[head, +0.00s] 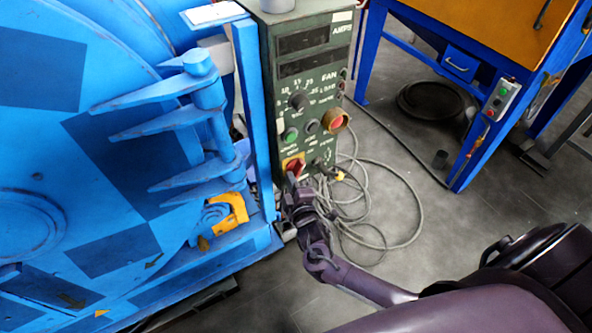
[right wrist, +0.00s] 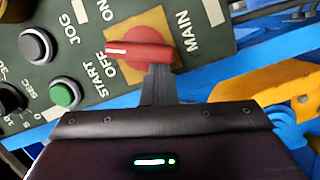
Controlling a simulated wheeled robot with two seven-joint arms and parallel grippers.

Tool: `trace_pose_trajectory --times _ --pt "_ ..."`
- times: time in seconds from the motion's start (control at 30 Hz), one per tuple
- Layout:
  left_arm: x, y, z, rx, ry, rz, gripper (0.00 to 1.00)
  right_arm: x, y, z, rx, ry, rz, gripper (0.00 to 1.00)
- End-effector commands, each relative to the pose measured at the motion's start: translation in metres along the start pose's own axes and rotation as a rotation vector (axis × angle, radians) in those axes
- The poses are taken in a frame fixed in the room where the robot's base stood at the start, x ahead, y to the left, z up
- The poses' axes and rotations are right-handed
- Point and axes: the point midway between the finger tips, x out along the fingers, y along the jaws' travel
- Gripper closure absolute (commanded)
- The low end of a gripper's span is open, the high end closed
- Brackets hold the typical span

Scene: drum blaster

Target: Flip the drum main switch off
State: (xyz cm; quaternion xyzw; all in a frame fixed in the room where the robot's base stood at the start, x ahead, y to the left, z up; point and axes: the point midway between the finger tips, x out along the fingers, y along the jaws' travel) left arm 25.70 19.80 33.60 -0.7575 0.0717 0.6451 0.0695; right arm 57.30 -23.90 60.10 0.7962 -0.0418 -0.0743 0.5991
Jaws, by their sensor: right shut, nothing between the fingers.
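The main switch (head: 293,165) is a red rotary handle on a yellow plate, low on the green control box (head: 318,75). In the right wrist view the red handle (right wrist: 140,52) lies crosswise. Its white-marked end is at the left, close to the OFF label and below the ON label; I cannot tell if it is fully at either. My right gripper (head: 291,180) is shut and empty. In the right wrist view its fingertips (right wrist: 158,72) are at the lower right part of the handle, seemingly touching it. My left gripper is out of view.
A large blue drum machine (head: 60,150) with hinge arms stands left of the box, with a yellow latch (head: 229,210) beside it. Loose grey cables (head: 385,215) lie on the floor. A blue-framed cabinet (head: 475,150) stands at the right. Green and black buttons are near the switch.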

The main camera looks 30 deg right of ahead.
Motion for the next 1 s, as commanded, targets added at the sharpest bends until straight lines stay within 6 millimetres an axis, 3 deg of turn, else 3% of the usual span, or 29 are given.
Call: trace_pose_trajectory --times 0.6,1.0 --pt "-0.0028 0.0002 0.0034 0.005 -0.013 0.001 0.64 0.0013 -0.0057 0.0053 -0.199 -0.003 0.049 1.0" --pt "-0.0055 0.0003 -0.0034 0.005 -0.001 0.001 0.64 0.0016 -0.0075 0.007 -0.194 -0.002 0.048 1.0"
